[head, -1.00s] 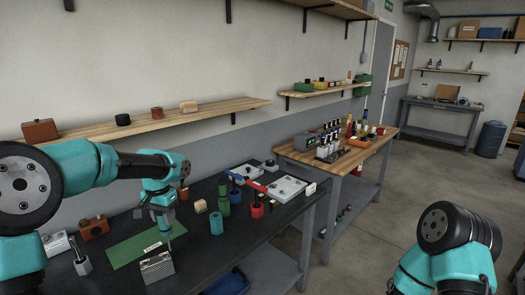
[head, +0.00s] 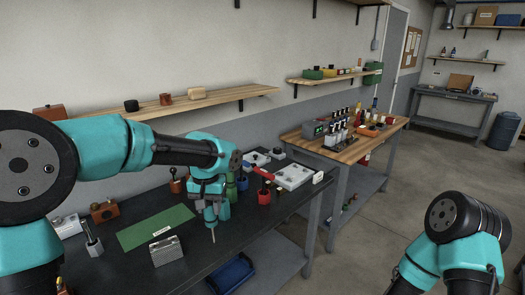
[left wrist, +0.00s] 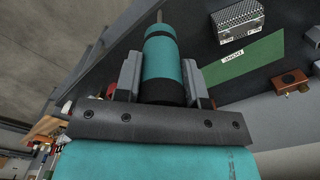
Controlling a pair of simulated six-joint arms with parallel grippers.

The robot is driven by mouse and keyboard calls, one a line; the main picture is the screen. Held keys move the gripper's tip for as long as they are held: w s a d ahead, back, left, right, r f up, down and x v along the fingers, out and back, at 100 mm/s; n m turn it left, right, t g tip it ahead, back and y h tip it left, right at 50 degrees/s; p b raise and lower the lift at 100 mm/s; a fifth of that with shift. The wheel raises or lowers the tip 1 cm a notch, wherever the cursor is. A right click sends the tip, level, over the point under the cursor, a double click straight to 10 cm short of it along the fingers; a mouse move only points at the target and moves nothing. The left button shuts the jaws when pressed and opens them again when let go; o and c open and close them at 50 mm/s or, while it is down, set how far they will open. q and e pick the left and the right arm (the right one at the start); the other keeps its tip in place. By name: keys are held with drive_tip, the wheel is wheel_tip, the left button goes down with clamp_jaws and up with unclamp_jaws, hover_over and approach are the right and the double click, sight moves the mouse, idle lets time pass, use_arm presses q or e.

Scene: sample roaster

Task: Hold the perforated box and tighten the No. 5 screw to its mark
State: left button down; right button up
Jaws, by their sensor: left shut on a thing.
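My left gripper (head: 209,203) is shut on a teal driver-like tool with a black band (left wrist: 163,62). Its thin metal shaft (head: 213,236) points down over the dark bench, right of the box. The perforated box (head: 167,250) is silver grey and stands on the bench by the near edge of a green mat (head: 157,227). It also shows in the left wrist view (left wrist: 238,18), apart from the gripper. No. 5 screw and its mark are too small to make out. My right gripper is out of view; only a right arm link shows.
A brown block (head: 104,211) and a grey holder (head: 93,245) stand left of the mat. A blue bin (head: 231,273) sits below the bench.

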use_arm(q)
drive_tip(key=shift+a, duration=0.1)
drive_tip(key=w+a+r+m, duration=0.1)
drive_tip(key=w+a, duration=0.1)
drive_tip(key=a, duration=0.6)
drive_tip(key=w+a+r+m, duration=0.1)
drive_tip(key=w+a+m, duration=0.1)
drive_tip(key=a, duration=0.6)
drive_tip(key=shift+a, duration=0.15)
drive_tip(key=shift+f, duration=0.1)
drive_tip(key=shift+f, duration=2.35)
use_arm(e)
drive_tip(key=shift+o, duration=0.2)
